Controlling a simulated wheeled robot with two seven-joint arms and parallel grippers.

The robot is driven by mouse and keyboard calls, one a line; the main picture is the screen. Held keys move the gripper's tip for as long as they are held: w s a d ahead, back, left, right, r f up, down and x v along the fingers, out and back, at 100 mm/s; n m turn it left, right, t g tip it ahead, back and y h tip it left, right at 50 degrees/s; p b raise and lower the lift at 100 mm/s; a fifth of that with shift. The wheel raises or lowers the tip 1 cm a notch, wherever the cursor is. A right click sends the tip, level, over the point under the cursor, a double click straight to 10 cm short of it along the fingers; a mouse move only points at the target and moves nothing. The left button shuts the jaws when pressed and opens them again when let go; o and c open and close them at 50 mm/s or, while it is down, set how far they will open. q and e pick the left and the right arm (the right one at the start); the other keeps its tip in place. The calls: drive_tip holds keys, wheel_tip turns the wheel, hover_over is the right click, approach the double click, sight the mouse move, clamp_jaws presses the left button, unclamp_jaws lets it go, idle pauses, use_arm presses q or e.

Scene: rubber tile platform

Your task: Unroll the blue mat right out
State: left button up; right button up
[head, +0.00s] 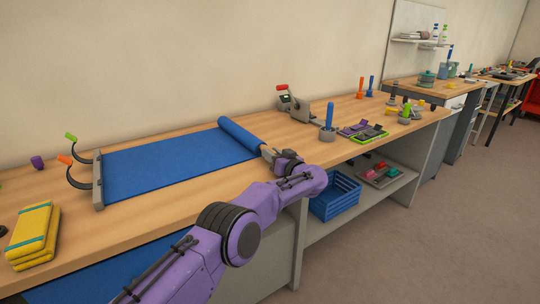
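The blue mat (175,163) lies flat on the wooden bench, from a grey bar at its left end to a roll (241,137) at its right end. The roll runs across the bench, from the back to near the front edge. My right gripper is not in view.
The grey clamp bar (98,180) with orange- and green-tipped levers holds the mat's left end. Yellow folded pads (33,232) lie at the front left. Right of the roll, bare wood extends to a grey device (299,108) and a blue-handled tool (328,122).

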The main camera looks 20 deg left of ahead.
use_arm(q)
drive_tip(key=o, duration=0.3)
drive_tip(key=shift+w+d, duration=0.15)
drive_tip(key=shift+d, duration=0.1)
drive_tip(key=shift+w, duration=0.1)
drive_tip(key=shift+s+d, duration=0.1)
drive_tip(key=shift+s, duration=0.1)
drive_tip(key=v, duration=1)
drive_tip(key=shift+p, duration=0.3)
drive_tip(key=shift+d+f, duration=0.1)
